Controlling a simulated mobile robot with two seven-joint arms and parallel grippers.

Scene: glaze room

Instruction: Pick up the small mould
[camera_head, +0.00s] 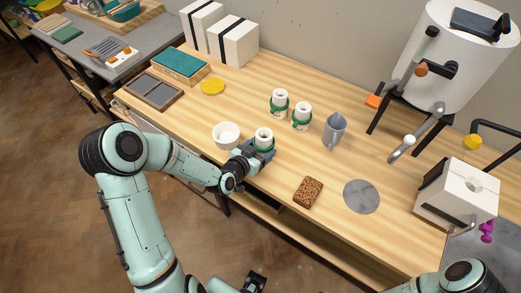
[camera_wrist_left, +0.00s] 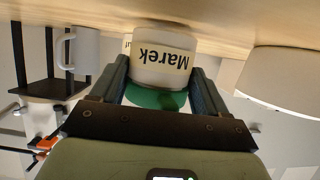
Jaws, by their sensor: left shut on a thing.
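My left gripper (camera_head: 260,151) is shut on a white jar with a green band (camera_head: 264,134); the jar is upright at the table's front edge. In the left wrist view, which is upside down, the jar (camera_wrist_left: 162,68) carries the label "Marek" and sits between both fingers, at or very near the wood. Two white blocks with black straps, a left one (camera_head: 198,22) and a right one (camera_head: 235,42), look like moulds and stand at the back left. I cannot tell which is the small mould. A dark part at the bottom edge may be my right gripper (camera_head: 255,282); its jaws are unclear.
Two similar jars (camera_head: 279,103) (camera_head: 302,117) and a grey jug (camera_head: 334,130) stand behind the held jar. A white bowl (camera_head: 227,134) is close to its left. A brown sponge (camera_head: 308,192) and grey disc (camera_head: 361,196) lie right. A white block (camera_head: 458,190) stands far right.

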